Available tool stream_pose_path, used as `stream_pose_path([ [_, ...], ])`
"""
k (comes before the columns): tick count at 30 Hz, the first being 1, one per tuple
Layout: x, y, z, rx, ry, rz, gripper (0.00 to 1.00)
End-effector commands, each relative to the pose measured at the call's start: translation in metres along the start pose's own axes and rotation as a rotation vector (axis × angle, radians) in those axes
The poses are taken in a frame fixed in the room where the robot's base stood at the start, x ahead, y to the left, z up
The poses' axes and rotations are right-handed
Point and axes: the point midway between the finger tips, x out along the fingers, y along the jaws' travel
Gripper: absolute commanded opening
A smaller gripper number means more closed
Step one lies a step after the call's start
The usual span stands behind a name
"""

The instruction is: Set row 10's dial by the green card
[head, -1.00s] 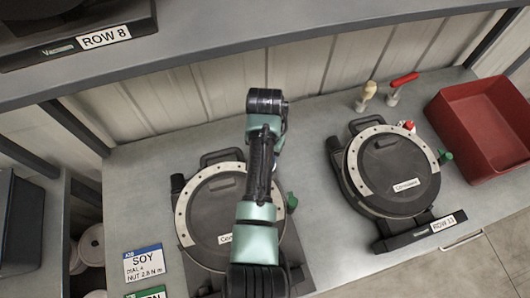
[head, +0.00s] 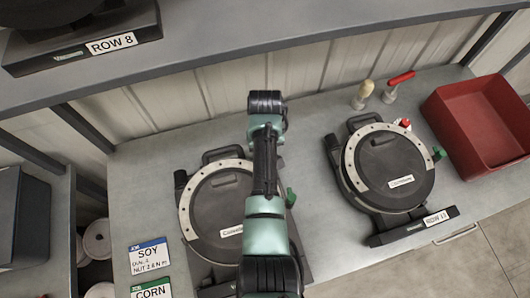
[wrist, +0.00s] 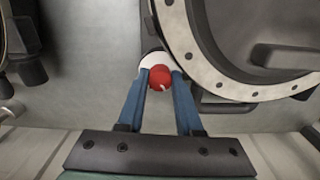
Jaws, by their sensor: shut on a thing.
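In the wrist view my gripper (wrist: 157,72) has its blue fingers closed around a small red knob (wrist: 161,80) with a white base behind it. The knob sits beside the holed pale ring of a dark round meter (wrist: 200,60). In the head view the left meter (head: 205,212) is partly covered by my arm. My fingertips and that knob are hidden there, and so is any row label on this meter. The green-topped card (head: 151,290), reading CORN, lies at the bottom left, its lower part cut off by the picture edge. The pointer and scale cannot be read.
A blue-topped SOY card (head: 149,256) lies just above the green one. The ROW 11 meter (head: 393,163) stands to the right. A red bin (head: 478,125) and two small handled tools (head: 390,88) are beyond it. A shelf (head: 220,60) with a ROW 8 unit crosses above.

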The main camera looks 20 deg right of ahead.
Motion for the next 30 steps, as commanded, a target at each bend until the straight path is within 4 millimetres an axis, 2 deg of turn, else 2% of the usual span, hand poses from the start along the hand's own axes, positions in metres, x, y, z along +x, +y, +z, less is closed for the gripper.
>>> stream_pose_path([
  [13, -0.002, 0.001, -0.002, -0.008, 0.005, 0.002, 0.00],
  [14, -0.002, 0.001, -0.002, -0.008, 0.005, 0.002, 0.38],
  [15, -0.002, 0.001, -0.002, -0.008, 0.005, 0.002, 0.45],
  [16, -0.002, 0.001, -0.002, -0.008, 0.005, 0.002, 0.47],
  [25, -0.002, 0.000, -0.001, -0.008, 0.003, 0.001, 0.47],
  [30, -0.017, 0.000, -0.002, -0.008, 0.005, 0.002, 0.47],
])
